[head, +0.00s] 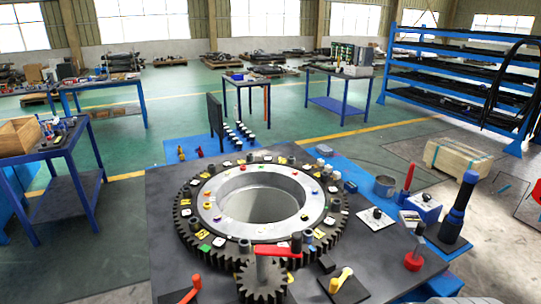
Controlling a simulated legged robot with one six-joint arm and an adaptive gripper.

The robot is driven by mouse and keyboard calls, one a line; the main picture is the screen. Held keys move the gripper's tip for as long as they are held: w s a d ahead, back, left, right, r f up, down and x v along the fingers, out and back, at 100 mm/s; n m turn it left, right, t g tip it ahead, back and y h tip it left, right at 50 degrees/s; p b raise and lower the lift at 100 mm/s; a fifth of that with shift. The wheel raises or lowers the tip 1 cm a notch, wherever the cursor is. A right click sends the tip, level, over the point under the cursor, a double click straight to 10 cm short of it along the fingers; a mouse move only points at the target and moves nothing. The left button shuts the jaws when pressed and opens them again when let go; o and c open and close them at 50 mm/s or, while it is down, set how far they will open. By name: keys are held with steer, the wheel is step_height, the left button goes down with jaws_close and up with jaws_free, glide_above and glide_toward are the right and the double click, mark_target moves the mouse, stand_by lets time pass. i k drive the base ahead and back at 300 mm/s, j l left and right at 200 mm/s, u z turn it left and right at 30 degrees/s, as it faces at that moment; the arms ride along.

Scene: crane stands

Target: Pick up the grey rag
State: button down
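I cannot make out a grey rag for certain. A small grey lump (324,150) lies at the back edge of the dark work table (165,225), behind the big gear; it is too small to tell whether it is cloth. My gripper is not in view in the head view.
A large black ring gear (190,232) with a pale hub covers the table's middle, meshed with a small pinion (262,287) under a red handle (278,250). At right stand a metal cup (385,186), a blue-black post (459,210) and small tools. The table's left strip is clear.

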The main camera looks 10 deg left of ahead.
mark_target(325, 151)
steer(key=z, duration=0.6)
steer(key=i+l+z, duration=0.15)
steer(key=l, duration=0.25)
steer(key=i+l+z, duration=0.1)
steer(key=l, duration=0.25)
steer(key=i+l+z, duration=0.15)
steer(key=l, duration=0.2)
steer(key=i+l+z, duration=0.1)
steer(key=l, duration=0.25)
steer(key=i+l, duration=0.2)
steer(key=i, duration=0.3)
steer(key=i+l+u, duration=0.1)
steer(key=i+l, duration=0.15)
steer(key=i, duration=0.2)
steer(key=i+l, duration=0.25)
steer(key=i, duration=0.25)
steer(key=i+j+u, duration=0.15)
steer(key=i+u, duration=0.2)
steer(key=i, duration=0.25)
steer(key=i+u, duration=0.4)
steer(key=i, duration=0.2)
steer(key=i+l+u, duration=0.2)
steer(key=i+u, duration=0.15)
steer(key=i, duration=0.25)
steer(key=i+j+u, duration=0.15)
steer(key=i+u, duration=0.8)
steer(key=u, duration=0.2)
steer(key=i+l+u, duration=0.15)
steer(key=i+u, duration=0.85)
steer(key=i, duration=0.25)
